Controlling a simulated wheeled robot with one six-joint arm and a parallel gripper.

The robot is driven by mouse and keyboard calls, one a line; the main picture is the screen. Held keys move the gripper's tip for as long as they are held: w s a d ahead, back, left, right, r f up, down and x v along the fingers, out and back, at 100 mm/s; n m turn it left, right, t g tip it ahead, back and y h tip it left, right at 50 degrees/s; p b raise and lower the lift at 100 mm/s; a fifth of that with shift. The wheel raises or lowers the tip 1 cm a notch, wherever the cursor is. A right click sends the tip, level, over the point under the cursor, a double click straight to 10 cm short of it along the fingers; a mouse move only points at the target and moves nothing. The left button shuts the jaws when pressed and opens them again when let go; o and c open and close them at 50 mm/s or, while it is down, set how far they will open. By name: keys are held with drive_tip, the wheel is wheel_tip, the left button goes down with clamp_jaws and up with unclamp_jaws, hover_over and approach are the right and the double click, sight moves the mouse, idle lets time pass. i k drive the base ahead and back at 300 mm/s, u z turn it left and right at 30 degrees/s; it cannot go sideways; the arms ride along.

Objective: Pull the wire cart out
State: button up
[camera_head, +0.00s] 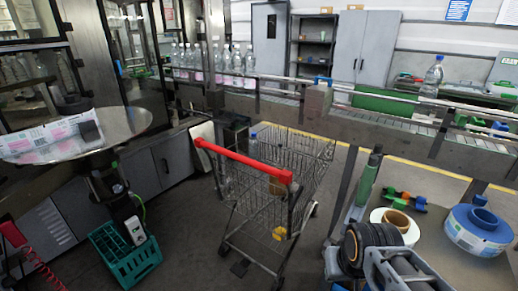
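The wire cart (290,207) is a grey wire basket on a wheeled frame with a red push handle (243,162). It stands upright on the dark floor in the middle of the view, its handle at the near left and its basket reaching back toward the conveyor. A brown item (277,186) shows through the basket wires. A yellow item (279,233) shows low at the cart's frame; I cannot tell whether it is on the cart. A blue-capped bottle (253,143) shows behind the handle. I cannot make out my gripper in this view.
A conveyor (390,128) with bottles crosses behind the cart. At left are a round table (120,125), grey cabinets and a green crate (125,254). At right, a bench holds a blue reel (478,230) and a white reel (396,222). Bare floor shows left of the cart.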

sight(285, 176)
drive_tip(key=u, duration=0.25)
drive_tip(key=i, duration=0.7)
drive_tip(key=u, duration=1.05)
drive_tip(key=i, duration=0.3)
drive_tip(key=u, duration=0.25)
